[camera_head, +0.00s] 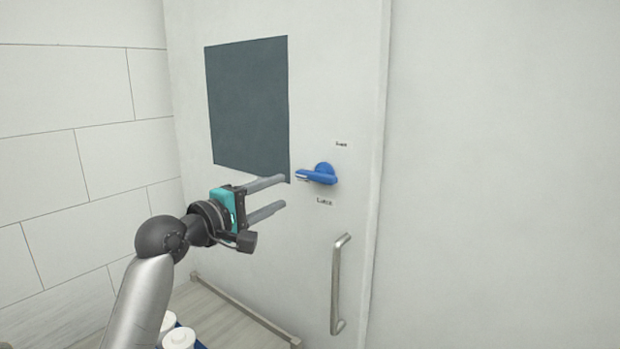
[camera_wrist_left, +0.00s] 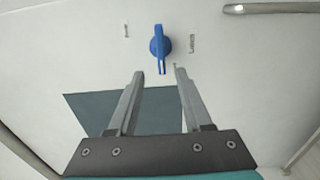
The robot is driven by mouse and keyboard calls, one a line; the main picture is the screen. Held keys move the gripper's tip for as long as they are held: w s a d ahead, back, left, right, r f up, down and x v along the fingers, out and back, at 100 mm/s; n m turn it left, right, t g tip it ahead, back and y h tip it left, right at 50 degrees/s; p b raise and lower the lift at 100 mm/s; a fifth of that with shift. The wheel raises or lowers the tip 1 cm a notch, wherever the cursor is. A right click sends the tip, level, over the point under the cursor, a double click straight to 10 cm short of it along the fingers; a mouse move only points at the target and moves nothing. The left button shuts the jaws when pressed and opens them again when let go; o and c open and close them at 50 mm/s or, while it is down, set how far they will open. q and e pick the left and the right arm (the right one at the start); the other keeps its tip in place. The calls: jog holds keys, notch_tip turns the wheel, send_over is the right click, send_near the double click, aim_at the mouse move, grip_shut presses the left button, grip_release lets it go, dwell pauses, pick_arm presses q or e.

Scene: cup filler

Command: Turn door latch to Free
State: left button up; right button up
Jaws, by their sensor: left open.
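The blue door latch (camera_head: 318,175) is mounted on the white door (camera_head: 230,215), with its lever pointing left, roughly level. Small labels sit above it (camera_head: 341,143) and below it (camera_head: 324,202); they are too small to read surely. My left gripper (camera_head: 284,193) is open and empty, to the left of the latch and apart from it. In the left wrist view the blue latch (camera_wrist_left: 160,46) lies ahead of and between the two open fingers (camera_wrist_left: 156,72), its lever pointing toward them. My right gripper is not in view.
A metal door handle (camera_head: 338,284) stands upright below the latch. A dark panel (camera_head: 248,105) is on the door at upper left. White containers (camera_head: 178,339) are at the bottom, near a low rail (camera_head: 245,312). The wall right of the door is bare.

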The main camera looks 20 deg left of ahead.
aim_at(313, 178)
pick_arm(q)
jog(key=p+x, duration=0.1)
jog(key=x, duration=1)
jog(key=shift+w+f, duration=0.1)
jog(key=shift+w, duration=0.05)
grip_shut()
dwell(0.4)
